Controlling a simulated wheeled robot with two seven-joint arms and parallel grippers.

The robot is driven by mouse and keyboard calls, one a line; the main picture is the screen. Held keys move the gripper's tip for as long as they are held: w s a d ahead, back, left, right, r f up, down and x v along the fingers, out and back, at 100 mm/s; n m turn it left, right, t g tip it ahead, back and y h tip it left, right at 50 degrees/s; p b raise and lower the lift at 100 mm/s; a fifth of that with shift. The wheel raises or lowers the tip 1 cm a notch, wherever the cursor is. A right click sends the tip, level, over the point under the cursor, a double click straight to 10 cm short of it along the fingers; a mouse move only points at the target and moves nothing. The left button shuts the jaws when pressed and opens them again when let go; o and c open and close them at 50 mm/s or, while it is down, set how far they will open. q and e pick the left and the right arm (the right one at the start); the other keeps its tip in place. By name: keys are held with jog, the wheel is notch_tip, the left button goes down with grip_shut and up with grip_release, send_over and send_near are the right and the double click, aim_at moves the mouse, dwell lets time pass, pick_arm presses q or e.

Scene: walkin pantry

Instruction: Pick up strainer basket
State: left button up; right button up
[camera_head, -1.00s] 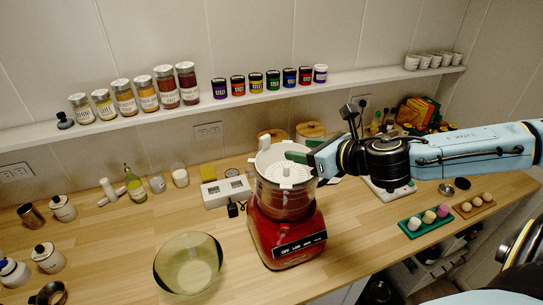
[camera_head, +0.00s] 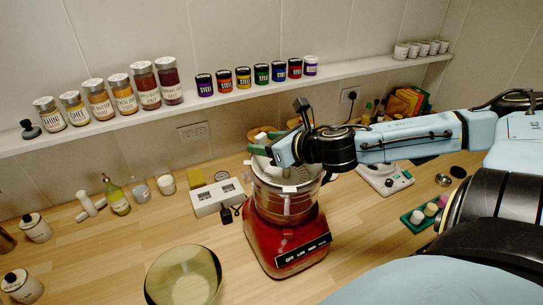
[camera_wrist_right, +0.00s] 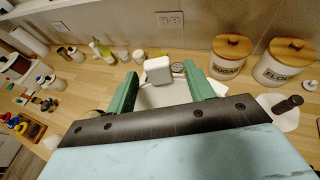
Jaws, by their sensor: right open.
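The white strainer basket (camera_head: 291,177) sits in the clear bowl on top of a red food processor (camera_head: 285,237). My right gripper (camera_head: 263,146) is over the top of the basket and hides part of it. In the right wrist view, the basket (camera_wrist_right: 166,97) lies below the two green fingers. Its upright white handle (camera_wrist_right: 158,70) stands between the fingertips (camera_wrist_right: 162,75), with a gap visible on both sides. The right gripper is open and holds nothing. My left gripper is not in view.
A glass bowl (camera_head: 184,277) stands front left of the processor. A white two-slot device (camera_head: 220,196) is behind it on the left. Wood-lidded canisters (camera_wrist_right: 285,62) stand close behind. A scale (camera_head: 385,180) is to the right. A jar shelf (camera_head: 230,101) runs above.

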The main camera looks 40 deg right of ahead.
jog(key=shift+w, duration=0.15)
jog(key=shift+s+r, duration=0.1)
jog(key=shift+s, duration=0.3)
jog(key=shift+c, duration=0.7)
jog(key=shift+s, duration=0.1)
jog(key=shift+c, duration=1.1)
jog(key=shift+w, duration=0.2)
jog(key=c, duration=0.5)
jog(key=shift+c, duration=1.4)
